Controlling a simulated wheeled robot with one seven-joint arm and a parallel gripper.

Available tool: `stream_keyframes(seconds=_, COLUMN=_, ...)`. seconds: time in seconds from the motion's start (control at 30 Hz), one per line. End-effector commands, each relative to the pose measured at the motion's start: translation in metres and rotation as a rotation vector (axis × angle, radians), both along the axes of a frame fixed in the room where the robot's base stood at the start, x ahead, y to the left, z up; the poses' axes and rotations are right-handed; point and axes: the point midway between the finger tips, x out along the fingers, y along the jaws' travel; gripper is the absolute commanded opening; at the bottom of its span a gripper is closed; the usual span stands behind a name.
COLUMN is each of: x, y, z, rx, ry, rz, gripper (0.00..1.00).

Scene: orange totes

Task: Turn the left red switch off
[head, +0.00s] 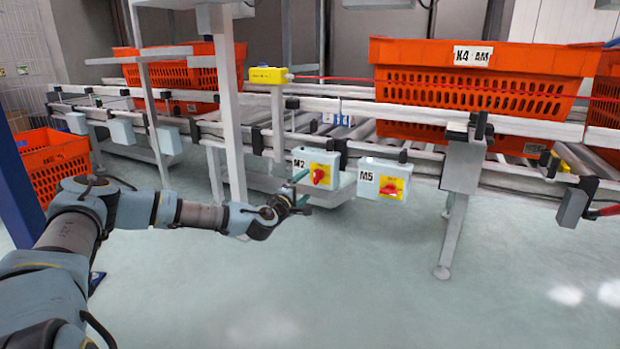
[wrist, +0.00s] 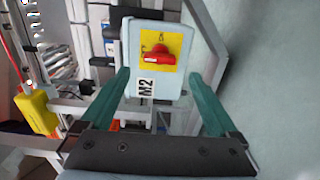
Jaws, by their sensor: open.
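The left red switch (head: 319,175) is a red knob on a yellow plate, on a pale box labelled M2. Its handle looks upright in the head view. In the wrist view the box appears turned sideways, and the red knob (wrist: 153,58) lies across the picture. My gripper (head: 304,192) is open, with teal fingers just in front of and left of the M2 box. In the wrist view my gripper (wrist: 160,76) has its fingers spread on both sides of the knob in the picture, with nothing between them. I cannot tell the exact gap to the knob.
A second box, M5, with a red switch (head: 389,187) lying sideways, hangs to the right. Both boxes are below the conveyor rail (head: 350,105). An orange tote (head: 470,85) sits on the conveyor. A grey post (head: 228,110) stands left. The floor in front is clear.

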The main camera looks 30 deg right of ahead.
Motion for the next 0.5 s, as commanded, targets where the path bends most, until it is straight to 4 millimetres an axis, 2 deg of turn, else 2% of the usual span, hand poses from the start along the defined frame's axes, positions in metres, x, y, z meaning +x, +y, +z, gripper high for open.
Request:
stream_keyframes(seconds=0.1, x=-0.013, y=0.019, z=0.004, rx=0.0, ry=0.001, rz=0.0, gripper=0.95)
stream_keyframes(seconds=0.23, x=-0.024, y=0.034, z=0.002, rx=0.001, ry=0.001, rz=0.0, gripper=0.95)
stream_keyframes(seconds=0.5, x=-0.032, y=0.044, z=0.0, rx=0.0, ry=0.0, rz=0.0, gripper=0.95)
